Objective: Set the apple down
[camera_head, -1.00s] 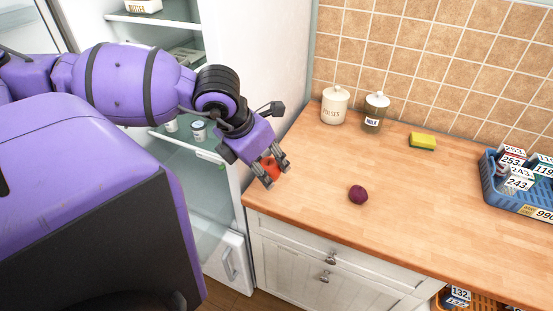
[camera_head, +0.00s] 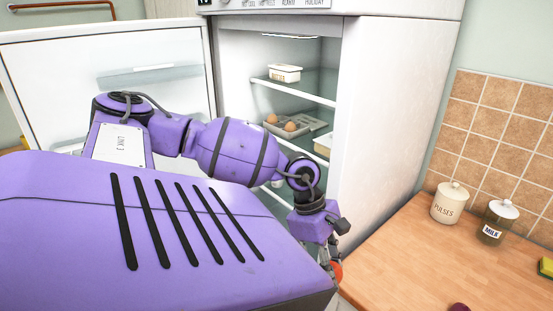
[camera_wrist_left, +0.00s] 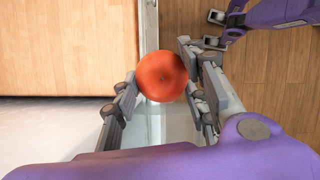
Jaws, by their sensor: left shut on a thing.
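My left gripper (camera_head: 331,264) is shut on the red apple (camera_head: 337,272), low in the head view by the front edge of the wooden counter. In the left wrist view, the apple (camera_wrist_left: 162,76) sits between the fingertips of the left gripper (camera_wrist_left: 160,88). It is held above a gap, with light wood at upper left and darker floor at right. My right gripper (camera_wrist_left: 214,29) shows at the top right of the left wrist view, fingers apart and empty. It is not in the head view.
The fridge (camera_head: 395,110) stands open beside the counter (camera_head: 400,265), with eggs (camera_head: 290,126) and a butter box (camera_head: 285,73) inside. The near-left counter is clear.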

